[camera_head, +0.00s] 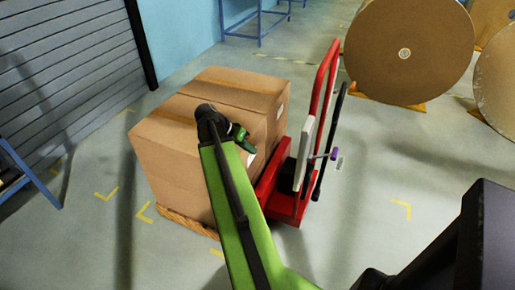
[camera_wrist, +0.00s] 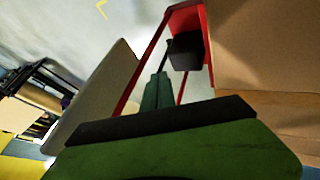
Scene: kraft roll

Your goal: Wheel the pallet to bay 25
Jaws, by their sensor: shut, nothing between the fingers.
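A wooden pallet (camera_head: 190,222) carries large brown cartons (camera_head: 170,160), which hide most of it. A red pallet truck (camera_head: 285,205) with a tall red handle frame (camera_head: 322,95) stands against the cartons' right side. A lever with a purple knob (camera_head: 334,154) sticks out from the truck. My gripper (camera_head: 247,143) is shut and empty, in front of the cartons and left of the truck's frame in the head view. In the wrist view its green fingers (camera_wrist: 157,92) are together, with the red frame (camera_wrist: 188,18) behind them and a carton (camera_wrist: 265,50) at right. No bay number is readable.
Yellow corner marks (camera_head: 402,208) lie on the grey floor. Big kraft rolls (camera_head: 410,35) rest on wooden supports at the back right. A shutter (camera_head: 65,65) and a blue frame (camera_head: 28,175) are at left. Open floor lies right of the truck.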

